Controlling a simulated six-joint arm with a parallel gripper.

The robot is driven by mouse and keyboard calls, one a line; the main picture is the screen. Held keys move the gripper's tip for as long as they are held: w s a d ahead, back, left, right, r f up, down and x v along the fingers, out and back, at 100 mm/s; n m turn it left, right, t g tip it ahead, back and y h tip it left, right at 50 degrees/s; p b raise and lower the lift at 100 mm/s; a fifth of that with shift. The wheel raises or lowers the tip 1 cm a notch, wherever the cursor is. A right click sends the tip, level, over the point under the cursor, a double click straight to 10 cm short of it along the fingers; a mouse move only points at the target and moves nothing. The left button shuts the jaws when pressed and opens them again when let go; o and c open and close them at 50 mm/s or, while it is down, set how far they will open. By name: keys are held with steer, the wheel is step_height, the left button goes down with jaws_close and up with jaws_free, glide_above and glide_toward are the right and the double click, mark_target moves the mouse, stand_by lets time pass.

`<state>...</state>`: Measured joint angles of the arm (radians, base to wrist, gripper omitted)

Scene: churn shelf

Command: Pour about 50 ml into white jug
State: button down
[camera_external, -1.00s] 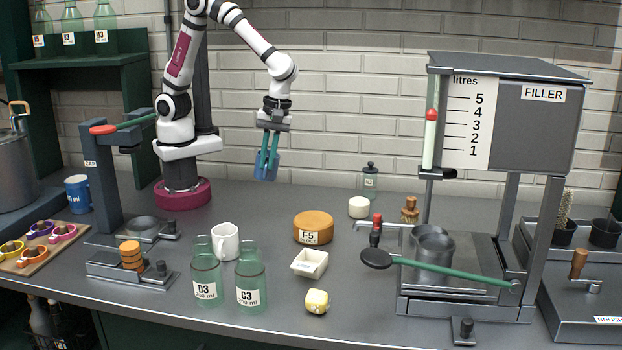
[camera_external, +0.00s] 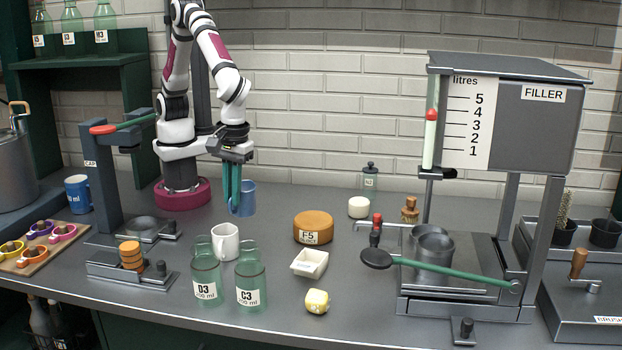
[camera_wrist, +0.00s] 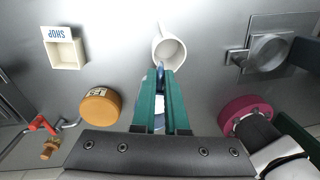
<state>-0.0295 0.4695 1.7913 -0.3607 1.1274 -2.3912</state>
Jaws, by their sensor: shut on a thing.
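The white jug (camera_external: 225,243) stands upright on the bench behind two green bottles; in the wrist view it (camera_wrist: 170,53) lies just beyond my fingertips. My gripper (camera_external: 232,208) is above and behind the jug, pointing down. Its green fingers (camera_wrist: 160,75) are shut on a blue vessel (camera_external: 248,197), seen beside the fingers, held clear of the bench and roughly upright. In the wrist view the fingers hide most of it. Its contents cannot be seen.
Bottles D3 (camera_external: 206,277) and C3 (camera_external: 250,280) stand in front of the jug. A white dish (camera_external: 310,263) and an orange F5 round (camera_external: 313,228) lie to the right. The capping stand (camera_external: 103,180) is left. The filler (camera_external: 520,120) stands at the right.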

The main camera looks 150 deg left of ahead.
steer(key=w+d+f+m, duration=0.1)
steer(key=d+m, duration=0.3)
steer(key=d, duration=1.4)
steer(key=shift+w+d+f+t, duration=0.25)
steer(key=shift+d+f+t, duration=0.1)
steer(key=shift+d+t, duration=0.05)
steer(key=shift+a, duration=0.15)
steer(key=s+a+t+h, duration=0.1)
steer(key=a+h, duration=0.5)
steer(key=a, duration=0.1)
steer(key=shift+s+a+t+h, duration=0.3)
steer(key=shift+s+a+h, duration=0.05)
steer(key=shift+a+h, duration=0.05)
steer(key=shift+a+r, duration=0.15)
